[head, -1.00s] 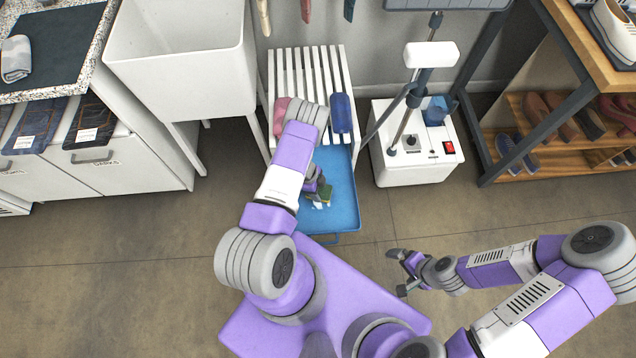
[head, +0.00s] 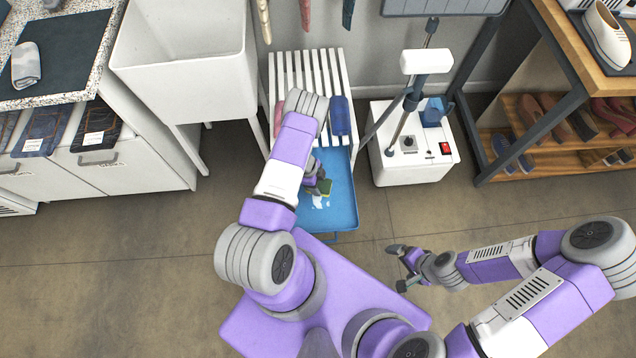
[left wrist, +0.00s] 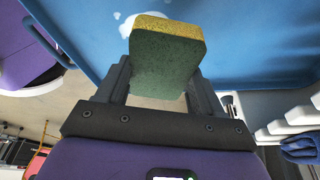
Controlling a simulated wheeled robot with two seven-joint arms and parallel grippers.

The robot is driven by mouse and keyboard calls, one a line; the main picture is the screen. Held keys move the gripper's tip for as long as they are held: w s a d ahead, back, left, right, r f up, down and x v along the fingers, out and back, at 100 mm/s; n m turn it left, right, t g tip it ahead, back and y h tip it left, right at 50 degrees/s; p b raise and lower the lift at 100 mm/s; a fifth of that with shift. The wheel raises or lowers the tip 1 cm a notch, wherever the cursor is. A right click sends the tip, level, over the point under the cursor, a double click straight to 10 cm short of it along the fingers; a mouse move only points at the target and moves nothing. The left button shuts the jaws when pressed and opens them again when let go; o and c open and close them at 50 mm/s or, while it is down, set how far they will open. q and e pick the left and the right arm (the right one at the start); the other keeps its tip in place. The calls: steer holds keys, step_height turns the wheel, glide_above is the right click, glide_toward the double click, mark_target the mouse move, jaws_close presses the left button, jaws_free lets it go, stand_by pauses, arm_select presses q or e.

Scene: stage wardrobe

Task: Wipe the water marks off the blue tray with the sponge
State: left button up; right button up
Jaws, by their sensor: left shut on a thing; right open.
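The blue tray (head: 342,190) lies at the front of a white slatted stand, and fills the upper part of the left wrist view (left wrist: 240,35). White water marks (head: 319,202) show on it, in front of the sponge; one white patch (left wrist: 126,24) shows beside the sponge in the left wrist view. My left gripper (head: 322,184) is shut on the sponge (left wrist: 165,55), which is yellow on one face and green on another. It is over the tray; I cannot tell whether the sponge touches it. My right gripper (head: 401,267) is open and empty above the floor, right of the tray.
The white slatted stand (head: 309,70) holds a blue rolled item (head: 340,116) and a pink one, partly hidden by my left arm. A white steamer base (head: 414,160) stands right of the tray. A white sink (head: 185,75) stands to the left.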

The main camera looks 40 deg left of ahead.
arm_select(q)
steer(key=shift+r, duration=0.1)
steer(key=shift+r+p, duration=1)
steer(key=shift+r, duration=0.45)
steer(key=shift+f, duration=0.1)
